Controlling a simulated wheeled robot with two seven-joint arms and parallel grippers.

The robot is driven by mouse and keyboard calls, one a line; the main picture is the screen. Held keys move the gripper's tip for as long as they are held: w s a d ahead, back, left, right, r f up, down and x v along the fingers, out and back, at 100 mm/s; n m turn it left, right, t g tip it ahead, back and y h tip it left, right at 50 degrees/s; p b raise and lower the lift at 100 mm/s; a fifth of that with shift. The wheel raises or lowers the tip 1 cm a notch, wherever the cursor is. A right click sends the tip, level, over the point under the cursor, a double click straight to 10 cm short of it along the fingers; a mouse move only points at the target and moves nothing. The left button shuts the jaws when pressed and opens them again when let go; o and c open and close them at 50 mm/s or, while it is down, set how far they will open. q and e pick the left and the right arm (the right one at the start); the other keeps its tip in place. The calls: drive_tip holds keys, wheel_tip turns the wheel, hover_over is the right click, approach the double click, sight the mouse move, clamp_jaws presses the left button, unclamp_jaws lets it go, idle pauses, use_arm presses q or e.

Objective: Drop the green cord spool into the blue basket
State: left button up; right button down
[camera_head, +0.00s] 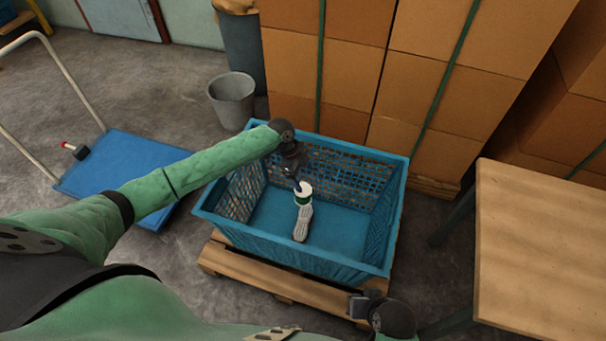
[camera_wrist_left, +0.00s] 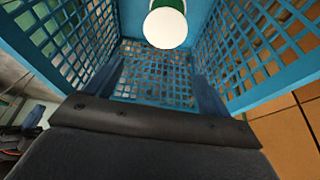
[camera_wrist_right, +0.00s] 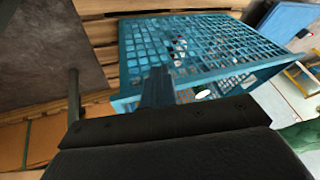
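The green cord spool (camera_head: 304,193) has white ends and a green middle. It shows below my left gripper (camera_head: 299,183), inside the blue basket's (camera_head: 383,228) outline. In the left wrist view the spool (camera_wrist_left: 166,27) lies beyond the fingertips, with no finger visibly touching it. My left gripper (camera_wrist_left: 157,72) has its fingers spread apart and empty. A grey-white, shoe-like object (camera_head: 302,223) is in the basket; I cannot tell whether the spool touches it. My right gripper (camera_head: 362,304) is shut and empty near the basket's front right corner.
The basket stands on a wooden pallet (camera_head: 270,283). Stacked cardboard boxes (camera_head: 425,65) rise behind it. A wooden table (camera_head: 540,250) stands at right. A blue trolley (camera_head: 125,165) and a grey bucket (camera_head: 232,97) are at left and back left.

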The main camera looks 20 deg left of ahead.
use_arm(q)
drive_tip(key=v, duration=0.8)
drive_tip(key=shift+b, duration=0.35)
use_arm(e)
drive_tip(key=f, duration=0.3)
drive_tip(key=shift+w+a, duration=0.1)
drive_tip(key=shift+w, duration=0.15)
use_arm(q)
drive_tip(key=shift+f, duration=0.1)
